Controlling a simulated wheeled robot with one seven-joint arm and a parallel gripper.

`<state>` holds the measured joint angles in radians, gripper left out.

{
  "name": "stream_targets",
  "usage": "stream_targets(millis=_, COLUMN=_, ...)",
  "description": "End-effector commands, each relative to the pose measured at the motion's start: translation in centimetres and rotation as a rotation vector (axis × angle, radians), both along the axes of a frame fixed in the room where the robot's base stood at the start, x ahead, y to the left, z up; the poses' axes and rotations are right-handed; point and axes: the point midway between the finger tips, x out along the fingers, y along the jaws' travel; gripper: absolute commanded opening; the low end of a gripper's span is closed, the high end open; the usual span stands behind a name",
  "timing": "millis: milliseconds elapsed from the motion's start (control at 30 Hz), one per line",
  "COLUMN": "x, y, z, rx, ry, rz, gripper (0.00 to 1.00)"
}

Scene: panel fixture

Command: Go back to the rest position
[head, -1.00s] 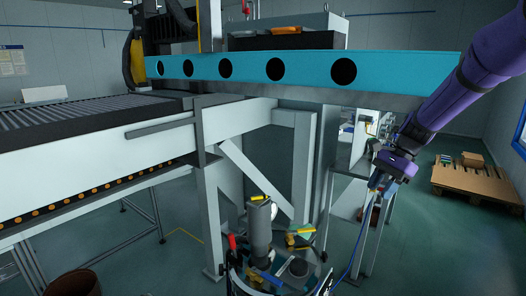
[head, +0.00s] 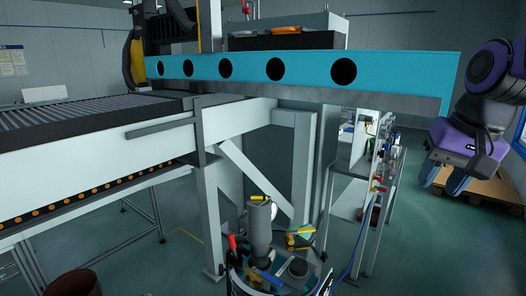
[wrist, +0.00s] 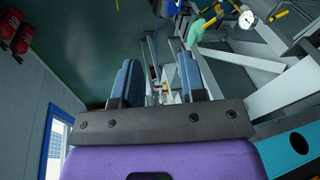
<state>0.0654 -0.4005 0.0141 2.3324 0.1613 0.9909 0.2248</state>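My gripper (head: 441,178) is at the right side of the head view, with its purple body above and two dark blue fingers pointing down and left. In the wrist view my gripper (wrist: 158,82) shows its two fingers apart, with a clear gap and nothing held between them. A red fitting and a blue hose (head: 357,243) are on the grey stand (head: 340,190), left of my gripper and apart from it.
A turquoise beam (head: 300,70) with round holes spans the machine left of my arm. A wooden pallet (head: 490,190) lies on the floor behind my gripper. A tool holder with several tools (head: 268,270) is at the bottom centre. Red extinguishers (wrist: 12,30) hang on the wall.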

Motion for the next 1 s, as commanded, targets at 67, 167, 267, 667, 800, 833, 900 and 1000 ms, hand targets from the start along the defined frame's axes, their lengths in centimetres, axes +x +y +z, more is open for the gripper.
stream_targets(millis=67, x=-2.0, y=0.0, z=0.4, rx=-0.036, ry=-0.048, rz=0.052, gripper=0.38)
stream_targets(millis=167, x=-4.1, y=-0.1, z=0.5, rx=-0.083, ry=-0.102, rz=0.117, gripper=0.38)
stream_targets(millis=267, x=-6.1, y=-0.3, z=0.4, rx=-0.130, ry=-0.151, rz=0.178, gripper=0.38)
stream_targets(millis=667, x=-9.9, y=-0.8, z=-0.1, rx=-0.231, ry=-0.249, rz=0.302, gripper=0.38)
stream_targets(millis=800, x=-9.9, y=-0.8, z=-0.1, rx=-0.232, ry=-0.251, rz=0.304, gripper=0.38)
stream_targets(millis=833, x=-9.9, y=-0.8, z=-0.1, rx=-0.232, ry=-0.251, rz=0.304, gripper=0.38)
stream_targets(millis=900, x=-9.9, y=-0.8, z=-0.1, rx=-0.232, ry=-0.250, rz=0.303, gripper=0.38)
stream_targets(millis=1000, x=-9.9, y=-0.8, z=-0.1, rx=-0.232, ry=-0.250, rz=0.303, gripper=0.38)
